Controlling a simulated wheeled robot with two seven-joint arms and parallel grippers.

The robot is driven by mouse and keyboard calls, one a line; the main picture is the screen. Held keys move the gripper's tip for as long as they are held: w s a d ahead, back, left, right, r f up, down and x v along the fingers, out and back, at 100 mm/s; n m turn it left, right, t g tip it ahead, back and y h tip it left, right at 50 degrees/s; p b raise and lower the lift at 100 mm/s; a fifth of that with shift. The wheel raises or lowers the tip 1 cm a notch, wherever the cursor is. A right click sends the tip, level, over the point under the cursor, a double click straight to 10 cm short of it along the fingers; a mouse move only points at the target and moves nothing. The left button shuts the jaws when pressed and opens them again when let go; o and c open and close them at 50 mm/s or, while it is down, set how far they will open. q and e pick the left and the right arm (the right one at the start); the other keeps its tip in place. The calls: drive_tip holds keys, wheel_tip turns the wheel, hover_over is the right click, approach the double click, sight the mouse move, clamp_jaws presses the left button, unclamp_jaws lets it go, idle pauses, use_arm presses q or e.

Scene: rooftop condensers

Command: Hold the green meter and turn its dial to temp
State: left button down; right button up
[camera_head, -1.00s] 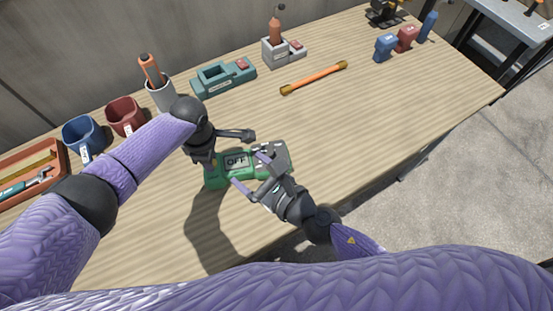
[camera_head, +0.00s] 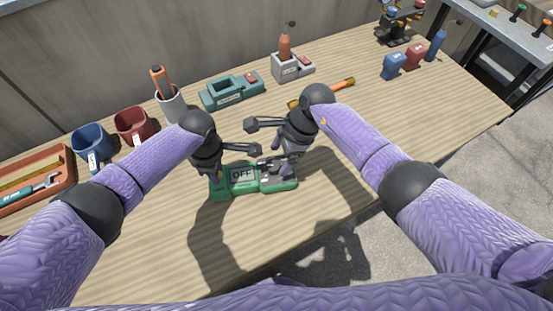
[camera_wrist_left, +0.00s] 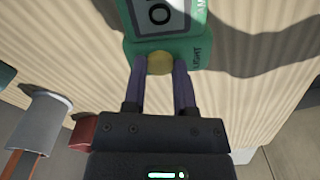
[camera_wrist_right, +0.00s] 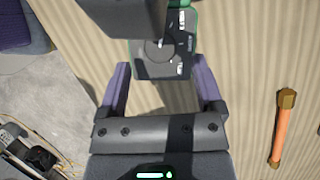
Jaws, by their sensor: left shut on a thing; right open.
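The green meter (camera_head: 241,191) lies on the wooden table, its display (camera_head: 242,174) reading OFF. My left gripper (camera_head: 216,184) is shut at the meter's left end. In the left wrist view, its fingers (camera_wrist_left: 160,65) close on either side of a round yellow part (camera_wrist_left: 160,63) beside the LIGHT label. My right gripper (camera_head: 276,170) is open above the meter's right end. In the right wrist view, its spread fingers (camera_wrist_right: 163,82) point at the dark panel with the round dial (camera_wrist_right: 158,50), apart from the dial.
An orange rod (camera_head: 340,86) lies behind my right gripper. A teal tray-like block (camera_head: 232,93), a grey holder (camera_head: 288,66), a cup with an orange tool (camera_head: 170,105), red (camera_head: 133,123) and blue mugs (camera_head: 92,143) line the back. The table front is clear.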

sight(273, 167)
drive_tip(key=shift+x, duration=1.35)
drive_tip(key=shift+c, duration=0.3)
